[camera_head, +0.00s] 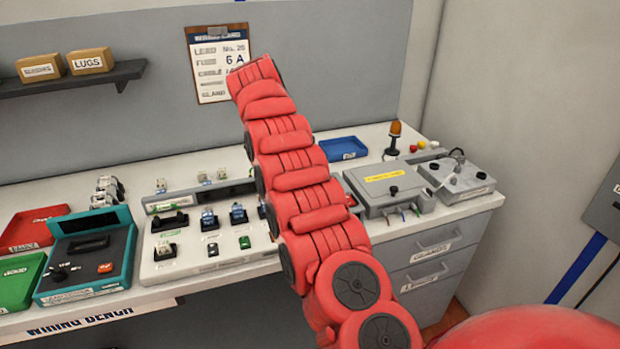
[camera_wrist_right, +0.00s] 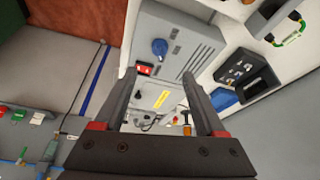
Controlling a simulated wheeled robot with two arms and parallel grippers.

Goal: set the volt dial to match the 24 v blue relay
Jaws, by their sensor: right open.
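Two blue relays, one (camera_head: 208,220) left of the other (camera_head: 238,213), stand on the white panel in the head view. Their voltage marks are too small to read. A teal-framed unit (camera_head: 128,240) at the left has a black knob (camera_head: 58,273) and an orange-red button; the knob's markings cannot be read, so I cannot confirm it is the volt dial. My right arm crosses the head view, hiding part of the panel; its gripper does not show there. In the right wrist view my right gripper (camera_wrist_right: 162,82) is open and empty, its fingers apart. My left gripper is out of view.
A red tray (camera_head: 30,232), a green tray (camera_head: 18,283) and a blue tray (camera_head: 343,148) lie on the bench. A grey box with a yellow label (camera_head: 385,178) stands at the right. The right wrist view shows a grey panel with a blue knob (camera_wrist_right: 160,47).

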